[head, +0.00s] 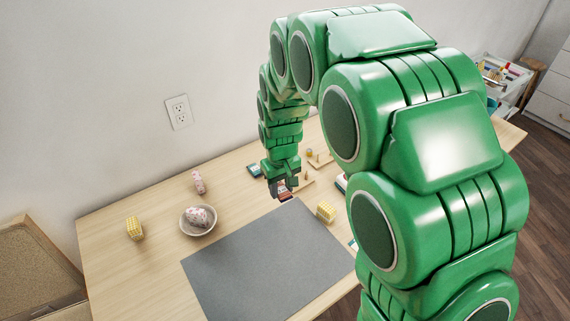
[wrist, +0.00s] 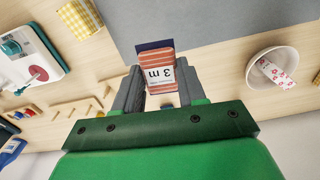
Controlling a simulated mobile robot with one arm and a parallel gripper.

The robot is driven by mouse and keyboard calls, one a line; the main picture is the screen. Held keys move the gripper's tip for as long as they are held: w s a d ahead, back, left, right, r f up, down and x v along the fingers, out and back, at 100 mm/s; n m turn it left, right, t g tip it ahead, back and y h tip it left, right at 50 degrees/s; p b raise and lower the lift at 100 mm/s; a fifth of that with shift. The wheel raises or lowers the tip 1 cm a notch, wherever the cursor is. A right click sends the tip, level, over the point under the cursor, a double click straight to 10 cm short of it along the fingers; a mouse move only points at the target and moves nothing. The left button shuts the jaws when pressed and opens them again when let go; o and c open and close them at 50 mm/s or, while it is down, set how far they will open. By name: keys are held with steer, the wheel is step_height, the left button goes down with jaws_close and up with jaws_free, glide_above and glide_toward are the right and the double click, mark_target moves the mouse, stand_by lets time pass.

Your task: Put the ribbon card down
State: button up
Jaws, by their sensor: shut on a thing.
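The ribbon card (wrist: 164,65) is a small dark blue card wound with reddish-brown ribbon, with a white "3 m" label. My gripper (wrist: 160,88) is shut on it, with one grey finger at each side. In the head view the card (head: 286,197) shows small below my gripper (head: 281,184), near the back edge of the grey mat (head: 265,265). Whether the card touches the surface below cannot be told.
A bowl (head: 197,228) with a pink patterned item stands left of the mat. Yellow checked blocks (head: 134,228) and (head: 325,212) stand on the wooden table (head: 110,270). A wooden board with pegs (wrist: 75,108) and a white-and-teal machine (wrist: 28,55) are near my gripper.

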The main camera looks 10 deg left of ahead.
steer(key=w+d+n, duration=0.1)
steer(key=w, duration=1.4)
steer(key=w+a+f, duration=0.1)
steer(key=w+f, duration=0.1)
steer(key=w, duration=0.2)
steer(key=w+a+f, duration=0.1)
steer(key=w+f, duration=0.2)
steer(key=w, duration=0.1)
steer(key=w+a+f, duration=0.2)
steer(key=w+f, duration=0.1)
steer(key=w, duration=0.1)
steer(key=shift+w+f, duration=0.2)
steer(key=shift+w, duration=0.15)
steer(key=shift+w+a+f, duration=0.3)
steer(key=shift+w+f, duration=0.25)
steer(key=shift+f, duration=1.75)
steer(key=shift+f, duration=0.1)
steer(key=o, duration=1)
